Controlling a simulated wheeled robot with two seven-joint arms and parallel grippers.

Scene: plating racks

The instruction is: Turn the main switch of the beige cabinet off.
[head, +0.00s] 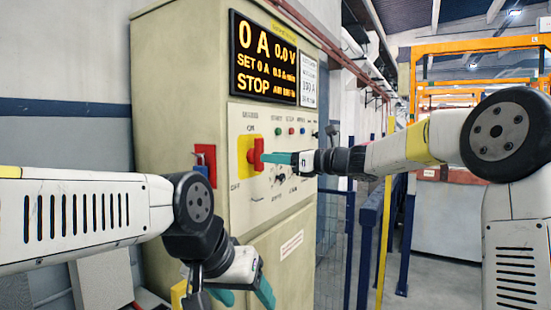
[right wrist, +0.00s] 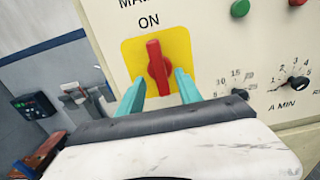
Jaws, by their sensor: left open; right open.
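The beige cabinet (head: 180,60) stands in the middle of the head view. Its main switch is a red handle (head: 256,154) on a yellow plate (head: 243,150). In the right wrist view the red handle (right wrist: 158,68) stands nearly upright, its upper end towards the word ON. My right gripper (head: 268,157) is open at the switch. In the right wrist view its teal fingers (right wrist: 158,88) lie on either side of the handle's lower part; I cannot tell whether they touch it. My left gripper (head: 244,296) is open and empty, low in front of the cabinet.
The cabinet's display (head: 276,60) reads 0 A, 0.0 V and STOP. A dial (right wrist: 238,95) and a green button (right wrist: 240,8) sit right of the switch. A red box (head: 205,160) with a blue part is on the cabinet's left side. Blue posts (head: 370,218) stand at right.

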